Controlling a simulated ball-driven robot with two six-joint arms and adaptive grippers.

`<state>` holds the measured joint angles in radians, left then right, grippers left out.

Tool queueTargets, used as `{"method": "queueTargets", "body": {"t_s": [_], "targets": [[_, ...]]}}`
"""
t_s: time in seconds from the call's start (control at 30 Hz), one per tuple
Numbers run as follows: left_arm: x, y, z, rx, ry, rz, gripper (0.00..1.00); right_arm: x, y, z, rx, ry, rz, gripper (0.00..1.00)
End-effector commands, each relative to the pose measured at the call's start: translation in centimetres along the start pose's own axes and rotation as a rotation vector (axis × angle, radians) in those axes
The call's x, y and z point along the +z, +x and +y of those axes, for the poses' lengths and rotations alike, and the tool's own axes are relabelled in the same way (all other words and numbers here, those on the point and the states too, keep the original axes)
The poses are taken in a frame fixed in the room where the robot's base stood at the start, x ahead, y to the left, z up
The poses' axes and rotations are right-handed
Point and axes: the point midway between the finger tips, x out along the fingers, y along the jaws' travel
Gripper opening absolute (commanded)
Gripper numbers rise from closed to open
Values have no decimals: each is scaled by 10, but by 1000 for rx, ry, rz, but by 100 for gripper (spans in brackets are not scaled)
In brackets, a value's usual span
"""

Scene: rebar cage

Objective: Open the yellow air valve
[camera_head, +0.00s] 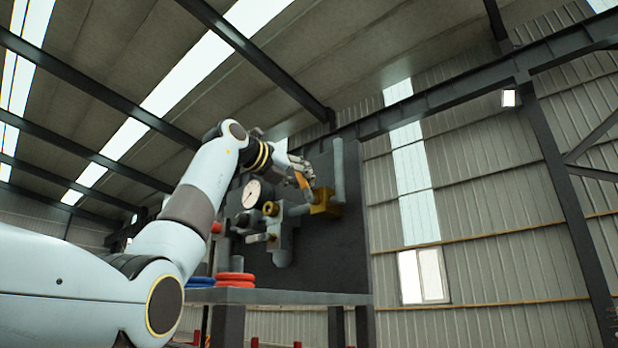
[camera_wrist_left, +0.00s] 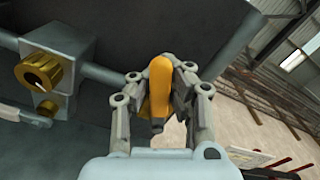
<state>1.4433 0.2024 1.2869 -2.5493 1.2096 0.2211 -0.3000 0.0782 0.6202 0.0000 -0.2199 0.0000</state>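The yellow air valve (camera_head: 324,203) sits on the pipework at the right of the dark panel. Its yellow handle (camera_head: 302,181) slants up and to the left from the valve body. My left gripper (camera_head: 298,169) is at the upper end of the handle. In the left wrist view the handle (camera_wrist_left: 160,75) stands between the two fingers of the left gripper (camera_wrist_left: 161,80), which are closed in around it. The fingers partly hide the lower handle, and the valve body is hidden there. My right gripper is not in view.
A round gauge (camera_head: 252,194) and a brass fitting (camera_head: 271,208) sit left of the valve; the brass fitting (camera_wrist_left: 42,72) is also in the wrist view. A vertical grey pipe (camera_head: 339,170) rises beside the valve. Red rings (camera_head: 236,280) lie on the grey table (camera_head: 290,297).

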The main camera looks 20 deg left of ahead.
Motion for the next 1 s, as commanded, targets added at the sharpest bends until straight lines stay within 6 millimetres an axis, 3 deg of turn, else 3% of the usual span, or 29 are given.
{"method": "queueTargets", "body": {"t_s": [0.4,0.9,1.0], "targets": [[-6,1,15,7,-180,12,0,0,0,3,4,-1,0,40],[-7,1,16,8,-198,12,0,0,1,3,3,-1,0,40],[-6,1,16,7,-198,11,17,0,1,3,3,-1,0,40]]}}
